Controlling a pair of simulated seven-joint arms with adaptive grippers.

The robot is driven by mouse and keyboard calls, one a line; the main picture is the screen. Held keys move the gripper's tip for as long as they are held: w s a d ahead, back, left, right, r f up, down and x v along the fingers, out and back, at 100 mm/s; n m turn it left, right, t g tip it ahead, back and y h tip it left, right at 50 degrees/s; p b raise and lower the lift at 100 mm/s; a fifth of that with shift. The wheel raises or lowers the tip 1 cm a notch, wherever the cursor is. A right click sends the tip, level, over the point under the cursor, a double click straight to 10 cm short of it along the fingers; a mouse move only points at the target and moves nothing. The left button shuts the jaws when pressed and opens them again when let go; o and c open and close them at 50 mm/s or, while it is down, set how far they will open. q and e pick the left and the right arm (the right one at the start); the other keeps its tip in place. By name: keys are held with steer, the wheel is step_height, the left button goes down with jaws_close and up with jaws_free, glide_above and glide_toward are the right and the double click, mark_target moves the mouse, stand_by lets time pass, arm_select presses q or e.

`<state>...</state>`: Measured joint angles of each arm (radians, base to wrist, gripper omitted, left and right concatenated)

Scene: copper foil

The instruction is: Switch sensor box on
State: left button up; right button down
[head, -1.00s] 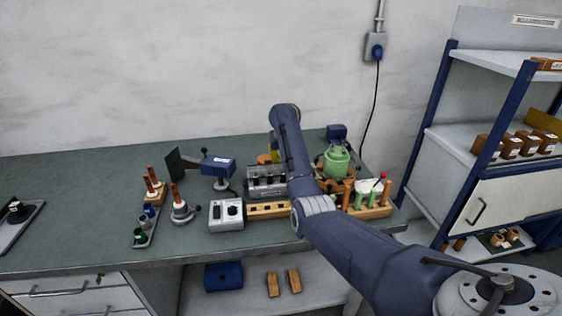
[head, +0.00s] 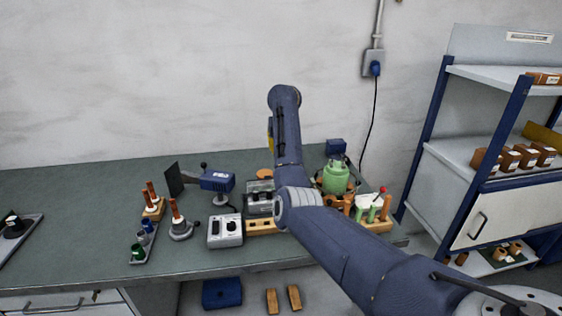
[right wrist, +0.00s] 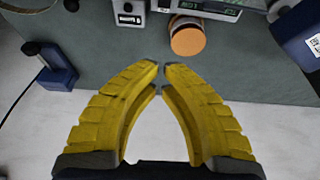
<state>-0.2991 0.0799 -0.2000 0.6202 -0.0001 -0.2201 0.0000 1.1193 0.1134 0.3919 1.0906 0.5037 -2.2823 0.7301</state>
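A light grey box with dark controls on its top (head: 226,230), which looks like the sensor box, stands near the front of the bench; its switch position is too small to read. My right arm reaches in from the lower right over the bench. My right gripper (right wrist: 160,72) has two yellow fingers with tips almost together and nothing between them. In the head view it is mostly hidden behind my arm, with a yellow bit showing, above the back of the bench and behind the grey box. My left gripper is not in view.
A blue labelled device (head: 217,181) stands behind the grey box. A clear-fronted instrument (head: 259,198) and a wooden block (head: 262,227) are to its right. An orange round piece (right wrist: 188,38) lies near the right gripper. A green vessel (head: 335,177) stands further right. The bench's left middle is clear.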

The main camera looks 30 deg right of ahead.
steer(key=shift+s+r, duration=0.1)
steer(key=shift+r, duration=1.45)
